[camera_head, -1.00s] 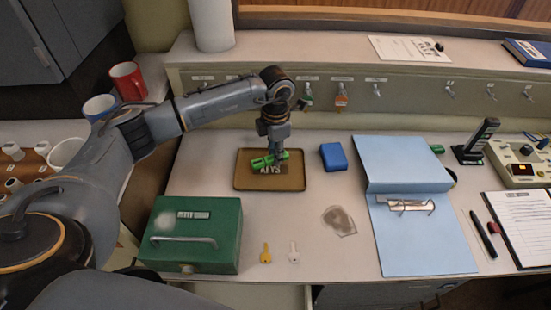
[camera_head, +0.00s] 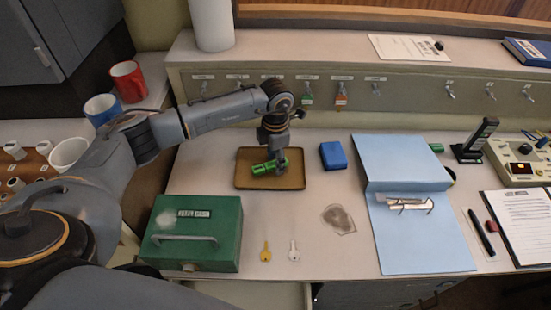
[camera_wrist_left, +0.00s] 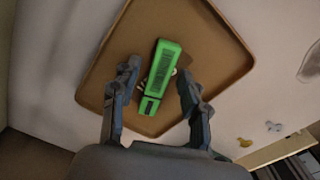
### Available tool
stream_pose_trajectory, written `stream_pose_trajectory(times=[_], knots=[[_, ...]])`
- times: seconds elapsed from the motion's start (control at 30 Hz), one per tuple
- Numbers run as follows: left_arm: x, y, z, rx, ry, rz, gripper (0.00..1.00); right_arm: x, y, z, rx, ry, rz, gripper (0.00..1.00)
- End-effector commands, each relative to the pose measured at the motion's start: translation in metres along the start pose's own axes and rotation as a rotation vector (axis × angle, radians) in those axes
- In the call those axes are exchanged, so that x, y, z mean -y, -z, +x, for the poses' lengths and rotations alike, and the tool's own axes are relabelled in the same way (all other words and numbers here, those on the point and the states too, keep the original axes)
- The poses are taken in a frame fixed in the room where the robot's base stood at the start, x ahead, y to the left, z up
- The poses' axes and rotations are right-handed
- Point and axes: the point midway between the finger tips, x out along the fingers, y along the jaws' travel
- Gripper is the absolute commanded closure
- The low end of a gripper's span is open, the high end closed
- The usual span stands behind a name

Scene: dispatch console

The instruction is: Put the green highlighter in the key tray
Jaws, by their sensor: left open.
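The green highlighter (camera_head: 262,168) lies in the brown key tray (camera_head: 241,181), near its middle, over the pale lettering on its floor. My left gripper (camera_head: 281,160) is down at the tray, above the highlighter. In the left wrist view the open fingers (camera_wrist_left: 157,72) stand apart on either side of the highlighter (camera_wrist_left: 166,62), with gaps showing between it and both fingers. The tray (camera_wrist_left: 225,62) fills much of that view. My right gripper is not in view.
A green cash box (camera_head: 193,248) stands front left of the tray, and a blue box (camera_head: 333,156) stands to its right. Two keys (camera_head: 266,252) lie in front. A blue folder (camera_head: 425,245) lies to the right. A key rack (camera_head: 420,95) runs behind.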

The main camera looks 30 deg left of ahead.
Motion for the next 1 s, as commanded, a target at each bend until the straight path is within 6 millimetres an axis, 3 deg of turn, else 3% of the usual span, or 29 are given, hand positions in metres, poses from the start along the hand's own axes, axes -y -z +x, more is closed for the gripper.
stream_pose_trajectory(times=[0.17,0.6,0.8,1.0], knots=[[-0.001,-0.001,-0.018,0.004,-0.003,0.001,0.55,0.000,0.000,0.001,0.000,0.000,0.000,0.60],[-0.001,-0.001,-0.105,0.003,-0.002,0.000,0.55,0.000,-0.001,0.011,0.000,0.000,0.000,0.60],[0.000,0.000,-0.122,0.001,-0.001,0.001,0.55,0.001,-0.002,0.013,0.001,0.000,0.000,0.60],[0.000,0.000,-0.123,0.001,0.000,0.001,0.55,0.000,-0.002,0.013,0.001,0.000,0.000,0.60]])
